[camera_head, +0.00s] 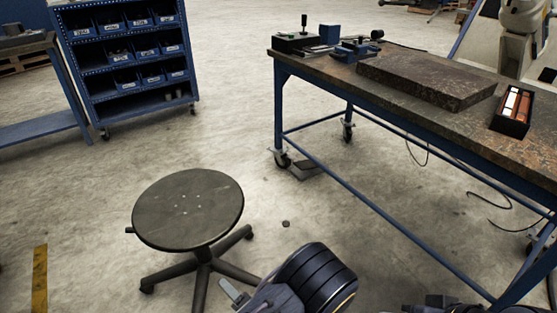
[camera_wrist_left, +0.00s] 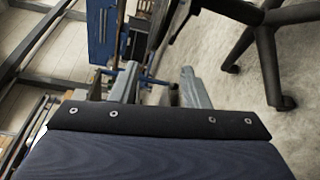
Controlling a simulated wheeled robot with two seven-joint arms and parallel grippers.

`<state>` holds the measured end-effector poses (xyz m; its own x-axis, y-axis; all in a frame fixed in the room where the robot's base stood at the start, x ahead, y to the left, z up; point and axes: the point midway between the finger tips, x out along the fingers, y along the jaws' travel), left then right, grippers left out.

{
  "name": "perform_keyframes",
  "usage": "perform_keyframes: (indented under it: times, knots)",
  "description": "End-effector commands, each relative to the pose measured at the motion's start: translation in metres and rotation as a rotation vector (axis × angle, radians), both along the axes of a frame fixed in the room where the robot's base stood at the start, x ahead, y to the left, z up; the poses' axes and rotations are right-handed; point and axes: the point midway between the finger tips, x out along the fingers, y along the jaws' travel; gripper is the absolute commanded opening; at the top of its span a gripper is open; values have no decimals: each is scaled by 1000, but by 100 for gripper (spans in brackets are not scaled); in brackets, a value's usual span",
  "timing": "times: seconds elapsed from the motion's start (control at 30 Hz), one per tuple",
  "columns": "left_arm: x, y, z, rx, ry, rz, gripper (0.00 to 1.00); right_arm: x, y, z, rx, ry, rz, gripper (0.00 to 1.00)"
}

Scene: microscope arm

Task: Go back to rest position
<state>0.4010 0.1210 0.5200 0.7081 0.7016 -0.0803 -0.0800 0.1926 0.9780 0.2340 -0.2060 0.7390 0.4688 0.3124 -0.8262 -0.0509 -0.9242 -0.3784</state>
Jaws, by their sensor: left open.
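My left arm comes in at the bottom middle of the head view, a dark rounded link with its gripper (camera_head: 235,294) low beside the stool's base. Only part of that gripper shows there, above the floor. In the left wrist view the two grey fingers of my left gripper (camera_wrist_left: 158,86) stand apart with nothing between them. The gripper is open and empty. My right gripper does not show clearly; only dark parts are at the bottom right edge of the head view.
A round stool (camera_head: 188,208) stands close to my left arm. A blue-framed workbench (camera_head: 400,118) runs along the right, bearing a dark slab (camera_head: 425,80) and a black box (camera_head: 512,112). A blue bin rack (camera_head: 128,62) stands at the back left. Floor between them is mostly clear.

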Motion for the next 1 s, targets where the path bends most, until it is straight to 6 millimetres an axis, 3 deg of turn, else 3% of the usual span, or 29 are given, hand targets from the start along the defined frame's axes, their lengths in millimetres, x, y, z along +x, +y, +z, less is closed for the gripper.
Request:
perform_keyframes:
  times: [0.37, 0.53, 0.7, 1.0]
  knots:
    - [-24, 52, 42, -423, -185, 457, 42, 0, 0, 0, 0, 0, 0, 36]
    - [-56, 84, 68, -742, -387, 858, 42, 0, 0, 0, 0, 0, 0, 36]
    - [-93, 101, 92, -1048, -652, 1308, 42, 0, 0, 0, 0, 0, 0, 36]
    - [-142, 100, 140, -1462, -1196, 2102, 42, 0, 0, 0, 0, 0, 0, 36]
